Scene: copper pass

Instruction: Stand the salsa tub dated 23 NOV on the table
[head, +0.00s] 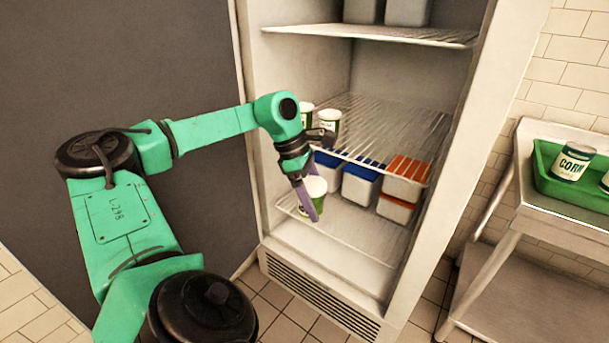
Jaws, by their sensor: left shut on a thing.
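My left gripper (308,200) reaches into the open fridge, at the height of the lower shelf. It is shut on a white and green tub (316,187). I cannot tell whether this tub touches the shelf below, and its date is not readable. Two similar white and green tubs stand on the wire shelf above: one at the front (329,124) and another to its left (306,117), partly hidden by my arm. Their dates are too small to read. A metal table (514,212) stands to the right of the fridge. My right gripper is not in view.
Blue-lidded (361,184) and orange-lidded boxes (397,208) sit just right of the held tub. Grey containers (407,12) stand on the top shelf. A green tray (541,172) with corn cans (572,162) occupies the table. The fridge's right wall (455,150) lies between shelves and table.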

